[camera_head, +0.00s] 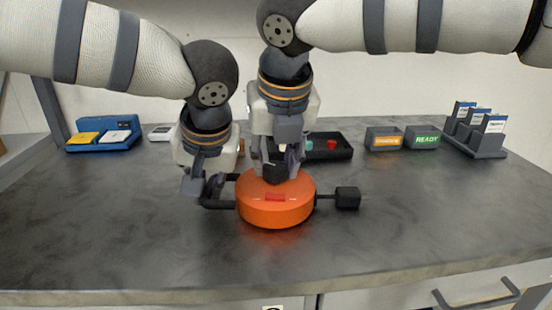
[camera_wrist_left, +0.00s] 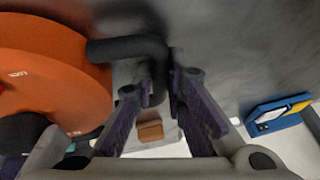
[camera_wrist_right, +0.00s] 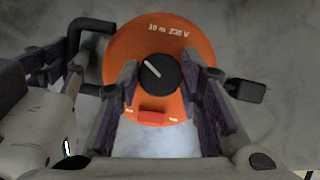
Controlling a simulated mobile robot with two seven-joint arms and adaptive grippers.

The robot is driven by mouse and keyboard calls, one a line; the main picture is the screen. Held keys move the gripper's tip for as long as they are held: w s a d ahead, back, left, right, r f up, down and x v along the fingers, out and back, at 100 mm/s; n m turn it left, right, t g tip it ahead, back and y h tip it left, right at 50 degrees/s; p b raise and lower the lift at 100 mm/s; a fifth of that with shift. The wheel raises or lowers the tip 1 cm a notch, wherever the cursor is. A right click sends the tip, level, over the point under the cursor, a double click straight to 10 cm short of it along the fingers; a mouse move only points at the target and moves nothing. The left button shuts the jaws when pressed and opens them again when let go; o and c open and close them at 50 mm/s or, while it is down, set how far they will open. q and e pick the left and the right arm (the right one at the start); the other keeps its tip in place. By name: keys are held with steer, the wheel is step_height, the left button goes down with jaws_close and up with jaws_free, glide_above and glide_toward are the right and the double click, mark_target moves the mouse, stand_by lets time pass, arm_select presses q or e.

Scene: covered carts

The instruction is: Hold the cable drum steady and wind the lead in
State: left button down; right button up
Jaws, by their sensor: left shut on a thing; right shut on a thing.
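The orange cable drum (camera_head: 262,212) stands on the grey worktop. It also shows in the left wrist view (camera_wrist_left: 50,65) and the right wrist view (camera_wrist_right: 190,45). A black bent handle (camera_wrist_left: 125,48) sticks out from its left side. My left gripper (camera_head: 208,190) is shut on this handle. My right gripper (camera_head: 281,172) comes down from above and is shut on the black knob (camera_wrist_right: 158,75) on the drum's top; the knob carries a white line. A red patch (camera_wrist_right: 152,117) is on the drum. A black block-shaped plug (camera_head: 347,198) on a short dark lead sits at the drum's right side.
Along the back are a blue tray (camera_head: 105,143) with yellow and white cards, a black tray (camera_head: 335,152) with small coloured pieces, two grey labelled bins (camera_head: 422,140), and a card rack (camera_head: 478,140). The worktop is clear in front and to both sides of the drum.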

steer(key=shift+a+m, duration=0.1)
steer(key=shift+m, duration=0.3)
steer(key=o, duration=1.2)
steer(key=shift+c, duration=0.2)
steer(key=shift+s+r, duration=0.1)
steer(key=shift+r, duration=0.15)
steer(key=s+d, duration=0.1)
steer(key=s, duration=1.1)
steer(key=shift+s+d+r, duration=0.15)
steer(key=shift+d+r, duration=0.1)
steer(key=shift+r, duration=0.1)
